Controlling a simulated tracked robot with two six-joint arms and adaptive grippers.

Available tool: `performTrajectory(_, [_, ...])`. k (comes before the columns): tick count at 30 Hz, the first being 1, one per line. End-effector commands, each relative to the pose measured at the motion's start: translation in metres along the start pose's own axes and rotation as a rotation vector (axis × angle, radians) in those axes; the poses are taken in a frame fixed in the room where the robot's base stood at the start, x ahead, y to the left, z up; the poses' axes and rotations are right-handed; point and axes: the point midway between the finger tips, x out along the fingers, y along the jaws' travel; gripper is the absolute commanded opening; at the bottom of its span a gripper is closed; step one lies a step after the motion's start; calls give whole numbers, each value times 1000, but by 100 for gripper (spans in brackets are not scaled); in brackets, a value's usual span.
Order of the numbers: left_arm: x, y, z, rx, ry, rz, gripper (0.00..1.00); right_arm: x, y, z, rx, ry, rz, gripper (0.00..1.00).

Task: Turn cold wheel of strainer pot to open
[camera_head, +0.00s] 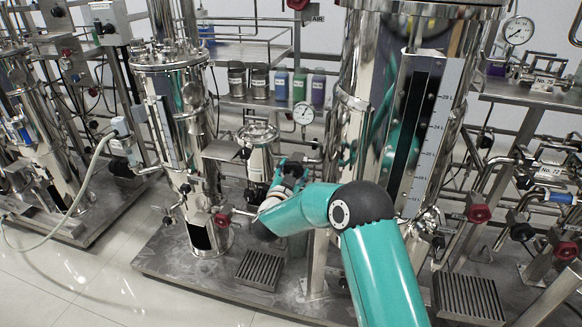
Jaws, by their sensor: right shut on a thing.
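My right arm (388,275) comes up from the bottom, bends at a dark elbow and reaches left. Its wrist and gripper (287,172) are at the foot of a small steel pot (258,150), which looks like the strainer pot, just right of and in front of it. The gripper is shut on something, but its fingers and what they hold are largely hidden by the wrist. I cannot make out the cold wheel or its label. A red handwheel (222,219) shows in the open to the left, clear of the gripper. My left gripper is not in view.
A tall steel vessel (375,110) with a level scale stands close right of the wrist. A narrower vessel (178,140) stands left. More red handwheels (478,213) and pipes crowd the right. Floor (90,270) is free at lower left.

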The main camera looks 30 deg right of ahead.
Motion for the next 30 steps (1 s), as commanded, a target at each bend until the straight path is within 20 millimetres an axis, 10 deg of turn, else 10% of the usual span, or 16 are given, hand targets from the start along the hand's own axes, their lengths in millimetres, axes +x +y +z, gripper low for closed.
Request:
performTrajectory(25, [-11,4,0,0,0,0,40,0,2,5,-169,-10,3,26])
performTrajectory(26, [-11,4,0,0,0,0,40,0,2,5,-169,-10,3,64])
performTrajectory(30, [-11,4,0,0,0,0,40,0,2,4,-168,-7,3,86])
